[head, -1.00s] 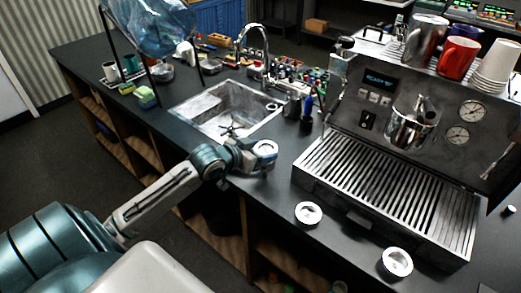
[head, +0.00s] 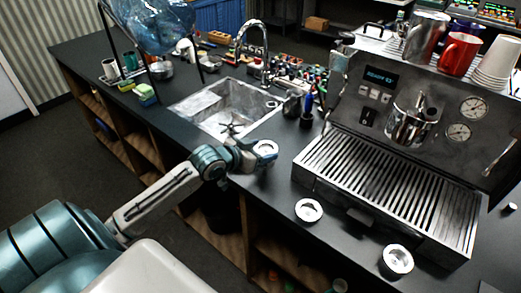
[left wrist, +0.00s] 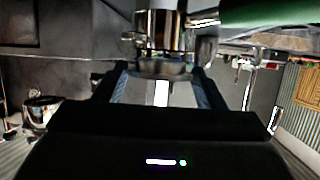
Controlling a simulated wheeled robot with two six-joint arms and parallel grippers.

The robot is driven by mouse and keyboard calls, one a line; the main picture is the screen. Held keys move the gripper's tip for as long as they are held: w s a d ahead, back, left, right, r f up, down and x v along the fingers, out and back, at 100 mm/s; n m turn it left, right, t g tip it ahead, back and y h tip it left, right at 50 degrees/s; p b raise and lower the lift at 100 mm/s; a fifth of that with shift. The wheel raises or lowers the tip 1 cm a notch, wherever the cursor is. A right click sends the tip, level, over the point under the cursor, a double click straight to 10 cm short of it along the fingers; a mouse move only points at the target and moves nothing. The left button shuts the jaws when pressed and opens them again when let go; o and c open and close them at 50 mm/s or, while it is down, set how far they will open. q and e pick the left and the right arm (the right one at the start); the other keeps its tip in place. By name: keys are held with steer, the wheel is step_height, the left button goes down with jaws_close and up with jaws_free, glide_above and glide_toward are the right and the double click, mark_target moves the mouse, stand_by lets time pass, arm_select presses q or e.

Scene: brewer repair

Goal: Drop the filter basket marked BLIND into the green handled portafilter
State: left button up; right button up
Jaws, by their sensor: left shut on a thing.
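My left gripper (head: 262,150) is shut on a round pale-rimmed metal piece (head: 266,147) above the counter edge, right of the sink. In the left wrist view its fingers (left wrist: 160,92) close on a metal ring-shaped piece (left wrist: 160,70), with a chrome body (left wrist: 158,25) just beyond. A green handle (left wrist: 265,12) runs off to the upper right there; how it joins the chrome body is unclear. Two round pale baskets stand on the counter, one left (head: 309,210) and one nearer front right (head: 396,261). No BLIND marking is readable. My right gripper is out of view.
The espresso machine (head: 390,185) with its slatted tray fills the right. A sink (head: 225,105) lies behind the arm, with small bottles and a dark cup near it. Counter between the gripper and the left basket is clear. Open shelves lie below.

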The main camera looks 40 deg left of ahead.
arm_select(q)
steer(key=shift+f+b, duration=0.4)
steer(key=shift+f, duration=0.45)
stand_by(0.6)
steer(key=o, duration=1.3)
steer(key=shift+r, duration=0.1)
steer(key=shift+r+p, duration=3.45)
steer(key=shift+p, duration=0.05)
